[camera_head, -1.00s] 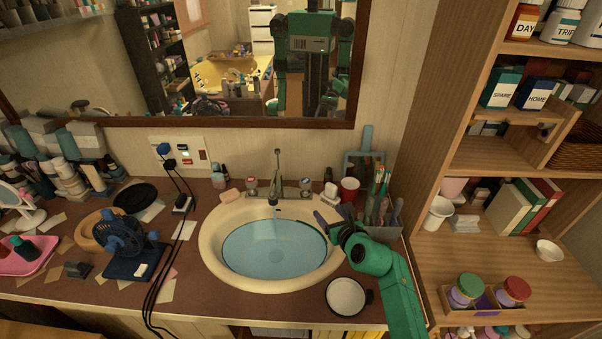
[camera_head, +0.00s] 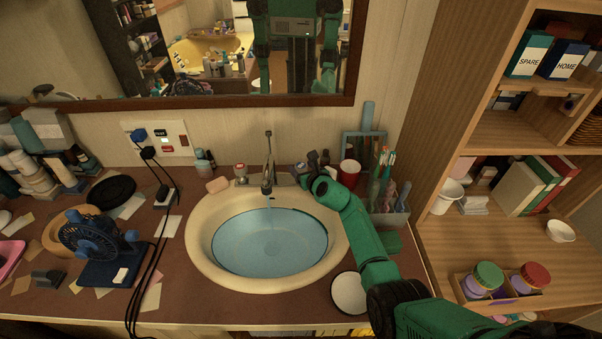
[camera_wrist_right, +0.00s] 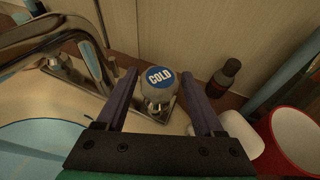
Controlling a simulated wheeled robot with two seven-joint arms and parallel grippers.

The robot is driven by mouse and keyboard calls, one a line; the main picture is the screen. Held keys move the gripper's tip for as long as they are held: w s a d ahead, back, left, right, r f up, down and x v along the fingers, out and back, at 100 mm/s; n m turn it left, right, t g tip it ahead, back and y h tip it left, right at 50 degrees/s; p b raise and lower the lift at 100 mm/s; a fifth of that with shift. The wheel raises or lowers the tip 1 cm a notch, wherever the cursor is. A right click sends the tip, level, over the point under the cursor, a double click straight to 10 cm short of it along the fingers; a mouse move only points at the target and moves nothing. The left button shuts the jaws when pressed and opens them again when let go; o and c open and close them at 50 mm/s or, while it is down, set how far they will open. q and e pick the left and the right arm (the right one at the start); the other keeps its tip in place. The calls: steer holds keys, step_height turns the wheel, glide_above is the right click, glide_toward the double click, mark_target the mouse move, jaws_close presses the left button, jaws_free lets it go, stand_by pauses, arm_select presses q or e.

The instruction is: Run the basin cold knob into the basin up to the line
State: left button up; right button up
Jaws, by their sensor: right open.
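The cold knob (camera_wrist_right: 158,78), a round grey knob with a blue "COLD" cap, stands between the fingers of my right gripper (camera_wrist_right: 158,74) in the right wrist view. The fingers are open, with a gap on each side of the knob. In the head view my right gripper (camera_head: 312,162) is at the right of the faucet and hides most of that knob. The cream basin (camera_head: 202,258) holds blue water (camera_head: 270,248). A dark line (camera_head: 312,212) runs round the inside near the water's edge. A faint streak shows below the spout (camera_head: 267,184). My left gripper is out of view.
A red cup (camera_head: 349,173) and a toothbrush holder (camera_head: 392,212) stand right of the gripper. A dark bottle (camera_wrist_right: 225,77) is close to the right finger. The other knob (camera_head: 240,172) and soap (camera_head: 217,184) are left of the spout.

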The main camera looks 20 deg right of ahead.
steer(key=shift+w+f, duration=0.15)
steer(key=shift+w, duration=0.25)
